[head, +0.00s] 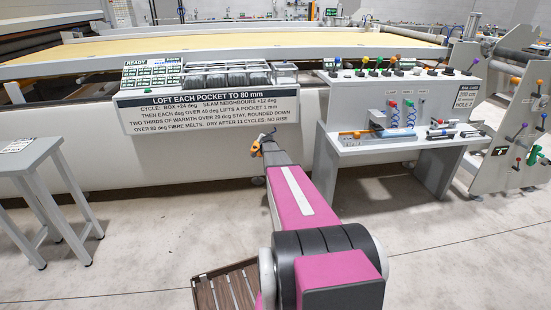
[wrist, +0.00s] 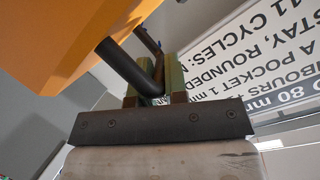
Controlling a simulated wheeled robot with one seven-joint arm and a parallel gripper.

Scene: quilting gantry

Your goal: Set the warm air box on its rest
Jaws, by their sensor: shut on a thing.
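The handle joins a large orange body (wrist: 75,60), which I take to be the warm air box. It fills the upper left of the wrist view and runs out of frame. In the head view only a small orange part (head: 256,148) shows beside the gripper; the rest is hidden. I cannot tell which surface is its rest.
A long gantry (head: 250,48) with a yellowish bed spans the back. A sign (head: 205,108) about pocket loft hangs on its front. A grey console table (head: 388,152) with coloured levers stands right, a grey stool (head: 22,160) left. A slatted brown thing (head: 226,292) lies low in front.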

